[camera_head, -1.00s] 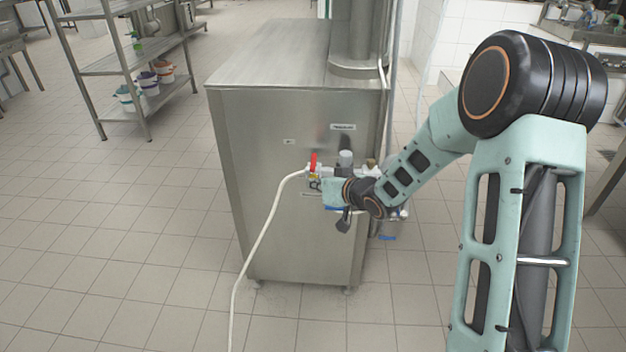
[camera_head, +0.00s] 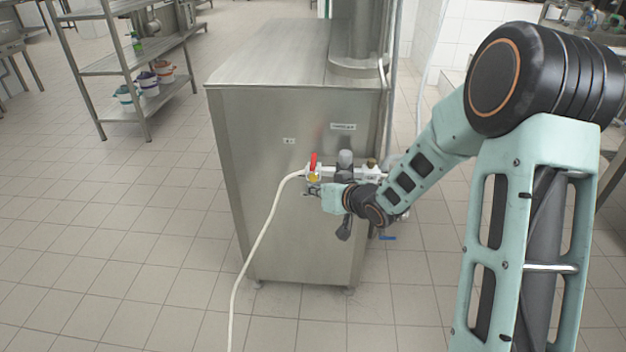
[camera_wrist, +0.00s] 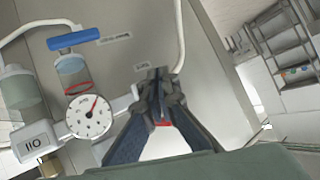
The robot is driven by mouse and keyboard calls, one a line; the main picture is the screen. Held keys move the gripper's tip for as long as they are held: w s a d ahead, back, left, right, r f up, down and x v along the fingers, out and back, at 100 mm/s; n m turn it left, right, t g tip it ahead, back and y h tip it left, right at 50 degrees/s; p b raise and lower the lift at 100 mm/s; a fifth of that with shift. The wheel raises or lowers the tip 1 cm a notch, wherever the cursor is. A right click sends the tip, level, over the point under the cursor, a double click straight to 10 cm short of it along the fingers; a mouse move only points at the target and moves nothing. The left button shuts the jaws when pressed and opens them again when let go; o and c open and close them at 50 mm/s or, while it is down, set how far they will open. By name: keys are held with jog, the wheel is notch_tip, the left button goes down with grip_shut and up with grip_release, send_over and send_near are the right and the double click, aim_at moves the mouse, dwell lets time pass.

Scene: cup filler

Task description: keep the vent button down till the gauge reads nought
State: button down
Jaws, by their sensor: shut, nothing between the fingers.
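My gripper (camera_wrist: 160,85) is shut and empty, its fingertips close to the front panel of the steel cabinet (camera_wrist: 115,60). In the head view my gripper (camera_head: 314,192) is small, at the pipework just below a yellow part (camera_head: 314,178). The round white gauge (camera_wrist: 90,115) is left of the fingers in the wrist view. Its red needle points up and right in the picture; its numbers are too small to read. I cannot make out the vent button; the fingers may hide it. I cannot tell whether the fingertips touch anything.
A red valve handle (camera_head: 313,160) stands just above my gripper. A pale hose (camera_head: 262,225) runs from there to the floor. Open tiled floor lies left of the cabinet.

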jog(key=s, duration=0.4)
jog(key=shift+s+b, duration=0.25)
jog(key=shift+b, duration=0.05)
jog(key=shift+w+r, duration=0.1)
